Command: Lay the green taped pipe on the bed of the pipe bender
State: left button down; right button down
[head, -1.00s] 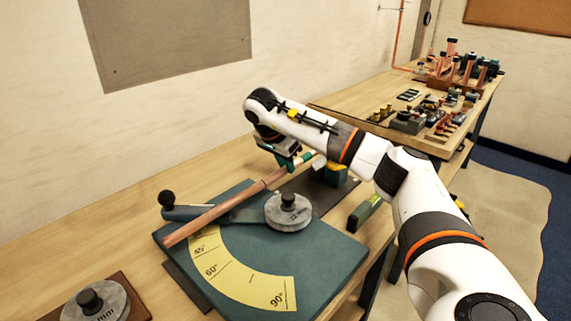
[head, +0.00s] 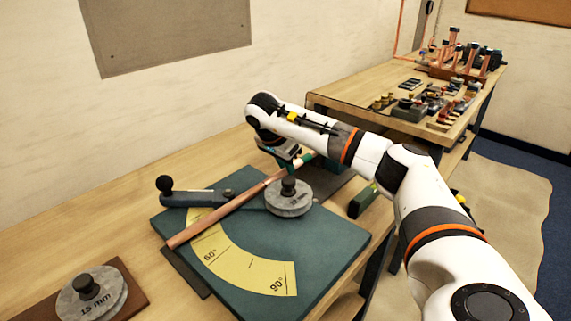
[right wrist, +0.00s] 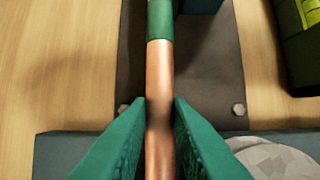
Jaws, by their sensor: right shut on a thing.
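The copper pipe with green tape (head: 228,214) slants across the pipe bender, close beside its round former (head: 289,198). The bender bed (head: 330,236) is a blue-green plate with a yellow angle scale. My right gripper (head: 291,163) is shut on the pipe near its far end. In the right wrist view its green fingers (right wrist: 160,125) flank bare copper (right wrist: 159,75), with the green tape (right wrist: 160,20) just beyond. The pipe's near end lies over the plate's left edge. I cannot tell whether the pipe touches the bed. My left gripper is not in view.
A bender lever with a black knob (head: 165,184) runs beneath the pipe. A 15 mm former (head: 92,294) sits on a brown board at front left. A dark green block (head: 362,201) lies right of the bender. A second bench (head: 340,98) with fittings stands behind.

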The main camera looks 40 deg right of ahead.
jog(key=shift+d+p, duration=0.4)
jog(key=shift+d, duration=0.3)
jog(key=c, duration=0.9)
grip_release()
jog(key=shift+r, duration=0.1)
jog(key=shift+r+p, duration=3.45)
jog(key=shift+p, duration=0.15)
jog(key=shift+r, duration=0.1)
